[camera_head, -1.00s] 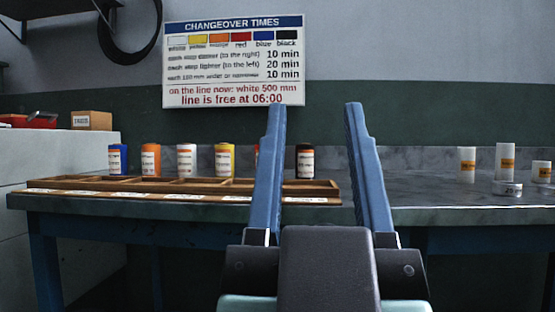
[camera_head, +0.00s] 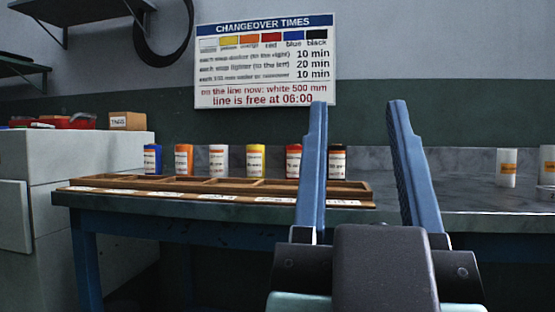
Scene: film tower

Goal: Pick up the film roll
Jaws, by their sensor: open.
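Two upright white rolls with orange labels show at the right: one stands whole on the bench (camera_head: 507,168), the other is cut by the picture's edge (camera_head: 547,166). A row of small labelled cylinders stands at the wooden tray: blue (camera_head: 152,160), orange (camera_head: 184,160), white (camera_head: 218,160), yellow (camera_head: 256,161), red (camera_head: 293,161) and black-topped (camera_head: 337,162). I cannot tell whether they stand in the tray or just behind it. Which one is the film roll is not clear. My gripper (camera_head: 358,103) is open and empty, in front of the bench, apart from all of them.
The wooden tray (camera_head: 225,187) has divided compartments and paper labels along its front. The bench top (camera_head: 430,190) is clear between the tray and the right-hand rolls. A white cabinet (camera_head: 80,160) with a small tags box (camera_head: 128,121) stands left. A changeover sign (camera_head: 265,62) hangs behind.

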